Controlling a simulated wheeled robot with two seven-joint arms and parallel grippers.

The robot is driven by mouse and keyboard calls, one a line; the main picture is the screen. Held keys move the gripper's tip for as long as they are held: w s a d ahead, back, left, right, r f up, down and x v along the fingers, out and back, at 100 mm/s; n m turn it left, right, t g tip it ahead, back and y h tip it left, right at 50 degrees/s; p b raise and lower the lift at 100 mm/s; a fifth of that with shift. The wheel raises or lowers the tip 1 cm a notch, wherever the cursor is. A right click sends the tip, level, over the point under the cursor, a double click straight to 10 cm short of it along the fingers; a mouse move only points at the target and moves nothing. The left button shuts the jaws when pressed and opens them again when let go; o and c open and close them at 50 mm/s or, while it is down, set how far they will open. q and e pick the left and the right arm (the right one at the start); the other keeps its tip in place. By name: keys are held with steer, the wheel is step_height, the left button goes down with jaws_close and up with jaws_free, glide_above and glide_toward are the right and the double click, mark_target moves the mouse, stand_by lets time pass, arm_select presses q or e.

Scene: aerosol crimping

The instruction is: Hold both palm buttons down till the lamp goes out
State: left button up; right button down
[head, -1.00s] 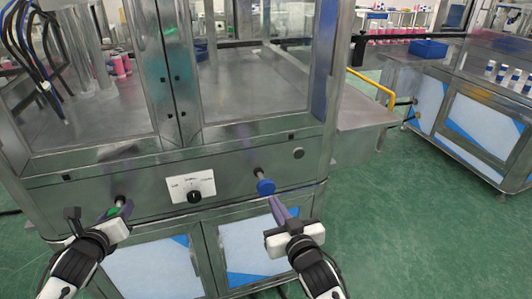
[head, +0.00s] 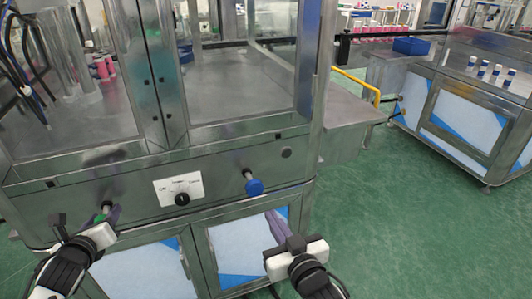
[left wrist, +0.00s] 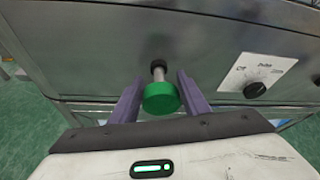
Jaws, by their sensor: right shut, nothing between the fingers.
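The green palm button (left wrist: 161,98) sticks out from the machine's front panel on a short stem. My left gripper (left wrist: 156,95) is open, with one purple finger on each side of the green button; I cannot tell if they touch it. In the head view the green button (head: 101,217) is partly hidden by this gripper (head: 110,215). The blue palm button (head: 254,187) sticks out on its stem further right. My right gripper (head: 269,214) is shut and empty, its tips below and to the right of the blue button, apart from it. I cannot make out a lit lamp.
A white dial plate with a black knob (head: 182,199) sits between the buttons. A small round fitting (head: 286,153) is on the panel's right. Cabinet doors (head: 240,245) lie below. A yellow rail (head: 358,82) and another bench are to the right, with free green floor between.

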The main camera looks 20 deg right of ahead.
arm_select(q)
steer(key=o, duration=0.3)
steer(key=shift+o, duration=0.4)
steer(key=v, duration=1.2)
